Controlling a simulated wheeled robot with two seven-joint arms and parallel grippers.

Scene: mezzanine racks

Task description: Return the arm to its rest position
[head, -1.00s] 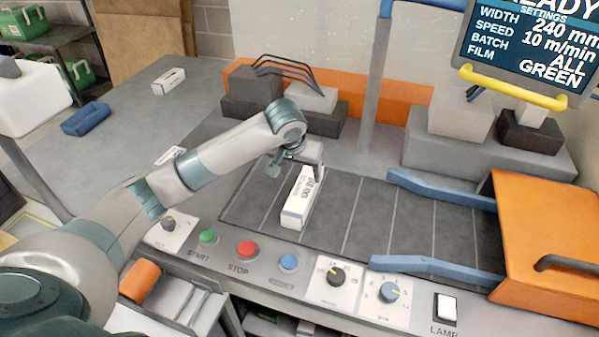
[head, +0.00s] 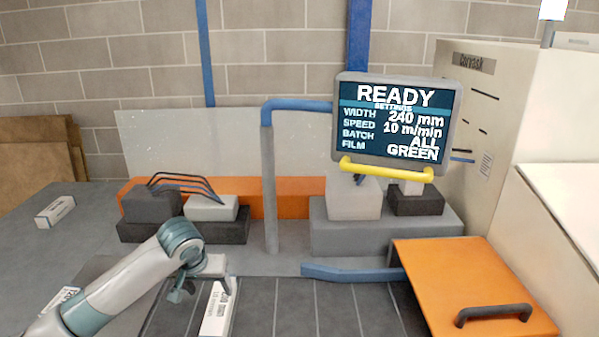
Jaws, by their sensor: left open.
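My left arm comes in from the lower left of the head view. Its gripper (head: 203,284) is open, just beyond the far end of a white box with dark print (head: 217,308). The jaws partly overlap the box's far end in the picture; I cannot tell whether they touch it. The box lies on the dark, slatted conveyor (head: 290,308), and its near end is cut off by the frame. My right gripper is not in view.
A blue guide rail (head: 350,273) and an orange hood (head: 470,290) stand right of the box. A screen (head: 396,120) reading READY hangs on a blue-topped post (head: 269,190). Grey blocks (head: 345,232) stand behind the conveyor. Another white box (head: 55,211) lies on the left table.

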